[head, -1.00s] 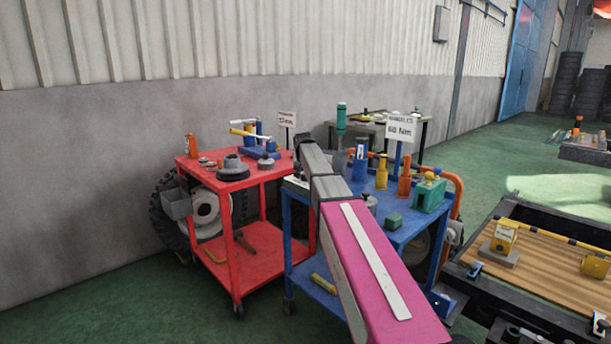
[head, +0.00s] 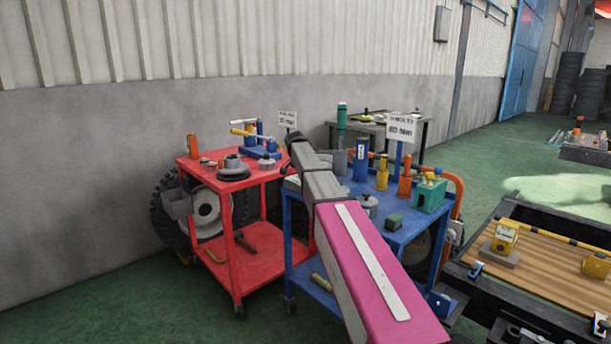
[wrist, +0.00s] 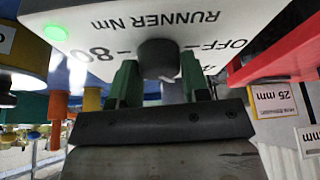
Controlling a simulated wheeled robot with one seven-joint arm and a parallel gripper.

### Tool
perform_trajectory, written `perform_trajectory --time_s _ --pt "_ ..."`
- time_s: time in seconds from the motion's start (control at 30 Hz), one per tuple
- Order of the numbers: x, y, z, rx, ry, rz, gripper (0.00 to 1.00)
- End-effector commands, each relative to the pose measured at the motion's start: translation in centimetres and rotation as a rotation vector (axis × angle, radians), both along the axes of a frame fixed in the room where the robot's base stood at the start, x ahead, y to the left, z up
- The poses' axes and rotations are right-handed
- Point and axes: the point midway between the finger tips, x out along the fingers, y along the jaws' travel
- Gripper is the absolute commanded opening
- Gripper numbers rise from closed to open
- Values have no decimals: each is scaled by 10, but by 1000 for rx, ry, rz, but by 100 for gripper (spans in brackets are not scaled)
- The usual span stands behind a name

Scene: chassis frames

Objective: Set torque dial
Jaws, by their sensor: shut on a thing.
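In the wrist view, a dark grey round dial (wrist: 158,59) sits on a white panel (wrist: 105,18) lettered "RUNNER Nm". The lettering is upside down, with "OFF" to the dial's right and "80" to its left; the dial's pointer mark cannot be made out. A green lamp (wrist: 55,33) glows on the panel. The green fingers of my gripper (wrist: 158,80) stand on both sides of the dial and are shut on it. In the head view my arm hides the gripper and dial over the blue cart (head: 400,236).
A red cart (head: 245,270) with tools stands left of the blue cart. Bottles and a green box (head: 430,194) stand on the blue cart. A white sign (head: 401,128) ends in "Nm"; its number is blurred. A vehicle frame with a wooden deck (head: 545,268) is at right.

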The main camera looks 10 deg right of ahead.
Motion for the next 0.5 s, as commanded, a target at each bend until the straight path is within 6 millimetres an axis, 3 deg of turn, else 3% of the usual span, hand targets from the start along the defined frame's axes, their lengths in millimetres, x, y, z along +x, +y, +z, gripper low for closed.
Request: perform_trajectory --time_s 0.4,0.43,0.5 --pt "0 0 0 -1 -1 -5 19" --pt "0 0 0 -1 0 -4 52" --pt "0 0 0 0 0 -4 66"
